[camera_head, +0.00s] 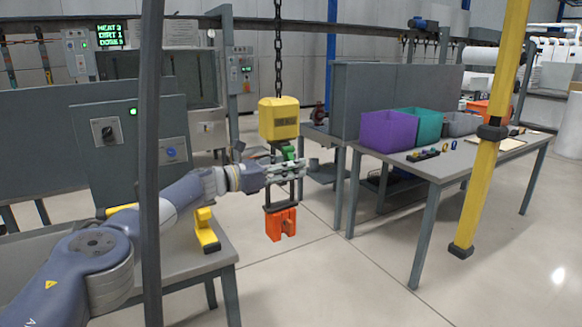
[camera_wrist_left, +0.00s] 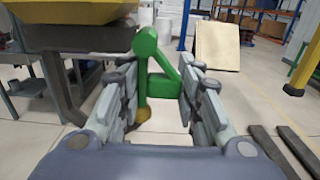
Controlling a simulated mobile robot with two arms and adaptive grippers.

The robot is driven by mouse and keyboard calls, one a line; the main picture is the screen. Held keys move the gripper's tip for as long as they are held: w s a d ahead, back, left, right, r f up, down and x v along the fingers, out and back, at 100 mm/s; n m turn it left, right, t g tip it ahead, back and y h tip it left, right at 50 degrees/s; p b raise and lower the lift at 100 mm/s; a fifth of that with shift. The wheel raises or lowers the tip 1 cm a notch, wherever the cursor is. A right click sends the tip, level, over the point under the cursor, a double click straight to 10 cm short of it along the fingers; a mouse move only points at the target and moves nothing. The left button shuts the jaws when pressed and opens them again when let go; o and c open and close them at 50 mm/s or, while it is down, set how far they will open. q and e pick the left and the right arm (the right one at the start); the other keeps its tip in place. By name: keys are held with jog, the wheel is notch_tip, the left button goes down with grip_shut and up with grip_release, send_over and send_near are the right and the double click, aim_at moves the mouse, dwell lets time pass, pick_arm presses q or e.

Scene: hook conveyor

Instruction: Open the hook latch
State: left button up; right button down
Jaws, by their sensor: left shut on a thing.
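A yellow hoist block (camera_head: 279,118) hangs from a chain. Its underside also shows at the upper left of the left wrist view (camera_wrist_left: 75,12). A green latch (camera_head: 288,153) sits just below the block; in the left wrist view the green latch (camera_wrist_left: 146,45) stands between the finger pads. An orange block (camera_head: 281,224) hangs at the bottom of the hook assembly. My left gripper (camera_head: 302,168) reaches in from the left at latch height and is shut on the green latch. The fingers partly hide the hook behind them. My right gripper is not in view.
A grey table (camera_head: 455,165) at the right carries a purple bin (camera_head: 388,132), a teal bin (camera_head: 418,125) and small parts. A yellow post (camera_head: 505,85) stands at the right. A dark upright post (camera_head: 150,200) crosses the left. Open floor lies below the hook.

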pick_arm(q)
jog(key=shift+s+d+r+n+p, duration=0.25)
jog(key=shift+n+p, duration=0.45)
jog(key=shift+p, duration=0.55)
jog(key=shift+s+d+r+n+p, duration=0.2)
jog(key=shift+n+p, duration=0.5)
jog(key=shift+p, duration=0.55)
jog(key=shift+s+d+r+n+p, duration=0.15)
jog(key=shift+s+r+n+p, duration=0.15)
jog(key=shift+n+p, duration=0.7)
jog(key=shift+w+a+r+n+p, duration=0.1)
jog(key=shift+r+n+p, duration=0.85)
jog(key=shift+n, duration=1.6)
jog(key=shift+s+r+n+p, duration=0.1)
jog(key=shift+r+n+p, duration=0.85)
jog(key=shift+n, duration=1.65)
jog(key=shift+w+a+r+n+p, duration=0.1)
jog(key=shift+r+n+p, duration=0.85)
jog(key=shift+n, duration=1.6)
jog(key=shift+r, duration=0.2)
jog(key=o, duration=0.9)
jog(key=shift+w, duration=0.1)
jog(key=shift+d+f, duration=0.1)
jog(key=shift+f, duration=0.2)
